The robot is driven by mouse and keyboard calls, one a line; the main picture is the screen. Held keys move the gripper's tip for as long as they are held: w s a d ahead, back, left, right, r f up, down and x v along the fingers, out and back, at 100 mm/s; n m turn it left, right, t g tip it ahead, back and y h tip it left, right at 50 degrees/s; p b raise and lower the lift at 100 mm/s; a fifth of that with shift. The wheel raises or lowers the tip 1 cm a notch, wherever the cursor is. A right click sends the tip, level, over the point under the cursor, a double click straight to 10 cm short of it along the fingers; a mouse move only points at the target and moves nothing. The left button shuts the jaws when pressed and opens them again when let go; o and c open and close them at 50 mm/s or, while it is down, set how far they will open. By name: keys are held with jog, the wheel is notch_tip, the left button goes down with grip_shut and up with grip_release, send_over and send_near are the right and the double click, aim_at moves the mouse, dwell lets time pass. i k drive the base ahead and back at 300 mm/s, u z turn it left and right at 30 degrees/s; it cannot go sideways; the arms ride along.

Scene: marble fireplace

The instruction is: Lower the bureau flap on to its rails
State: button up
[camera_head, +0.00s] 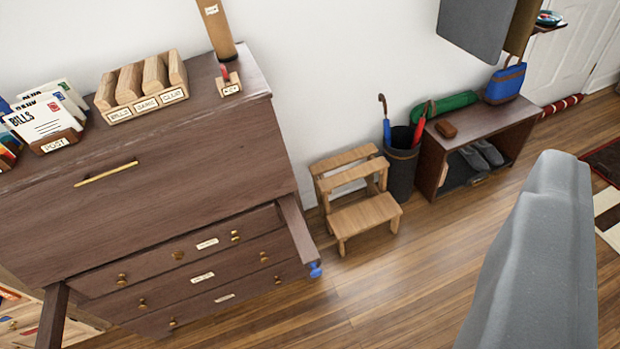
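The dark wood bureau (195,285) stands at the left, its left side cut off by the frame. Its flap (200,165) is up and shut, a sloping front with a long brass handle (105,173). Below it, the right rail (297,230) sticks out of the bureau, with a blue knob (315,270) at its front end. The left rail (52,315) also sticks out, and its front end is cut off at the bottom edge. Both rails are clear of the flap. My gripper is not seen in this view.
On the bureau top stand a post rack (58,142), a labelled wooden sorter (143,88) and a tall brown tube (217,30). A wooden step stool (362,213), umbrella stand (402,170) and shoe bench (436,165) line the wall. A large grey shape (540,260) fills the lower right.

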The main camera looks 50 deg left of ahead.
aim_at(156, 191)
jog(key=u, duration=0.9)
jog(key=k, duration=0.25)
